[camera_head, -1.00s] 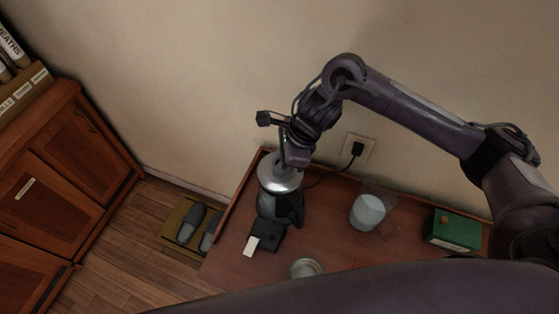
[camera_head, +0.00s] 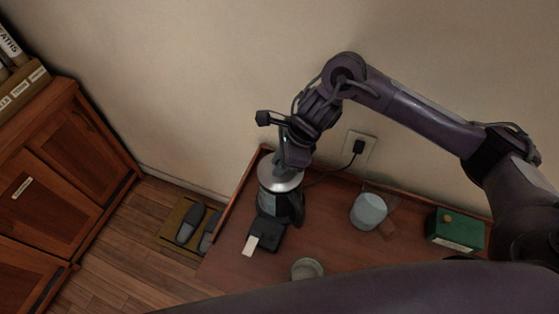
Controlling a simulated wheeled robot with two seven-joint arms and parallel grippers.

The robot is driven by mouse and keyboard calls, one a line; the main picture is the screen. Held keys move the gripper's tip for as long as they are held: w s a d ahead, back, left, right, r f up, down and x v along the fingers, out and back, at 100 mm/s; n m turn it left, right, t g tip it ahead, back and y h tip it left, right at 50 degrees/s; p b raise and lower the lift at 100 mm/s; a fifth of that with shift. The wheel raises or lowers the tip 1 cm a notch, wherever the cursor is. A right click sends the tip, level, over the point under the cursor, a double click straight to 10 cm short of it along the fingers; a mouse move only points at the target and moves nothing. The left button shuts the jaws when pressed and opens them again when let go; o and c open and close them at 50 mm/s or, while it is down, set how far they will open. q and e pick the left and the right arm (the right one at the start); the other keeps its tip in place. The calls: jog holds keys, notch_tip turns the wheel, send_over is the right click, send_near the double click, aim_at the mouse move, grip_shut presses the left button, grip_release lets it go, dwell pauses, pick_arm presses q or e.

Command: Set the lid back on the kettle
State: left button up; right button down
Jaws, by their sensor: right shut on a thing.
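The kettle (camera_head: 268,203) stands on the wooden table near its left end, with a dark handle on its right side. The silver lid (camera_head: 271,182) is at the top of the kettle, under my right gripper (camera_head: 283,172). The gripper is shut on the lid from above, and its fingertips are mostly hidden by the wrist. I cannot tell whether the lid is fully seated on the rim. My left gripper is not in view.
On the table (camera_head: 315,225) stand a pale cup (camera_head: 368,211), a green box (camera_head: 455,230) and a small round dish (camera_head: 306,268). A black thing with a white card (camera_head: 252,245) lies before the kettle. A wall socket with a plug (camera_head: 358,147) is behind.

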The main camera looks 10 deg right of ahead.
jog(key=c, duration=0.6)
grip_release()
jog(key=shift+c, duration=0.2)
jog(key=shift+r, duration=0.15)
jog(key=shift+r+p, duration=1.6)
jog(key=shift+r, duration=1.1)
jog(key=shift+r+p, duration=0.9)
jog(key=shift+r, duration=0.35)
jog(key=shift+s+f, duration=0.1)
jog(key=shift+f, duration=0.05)
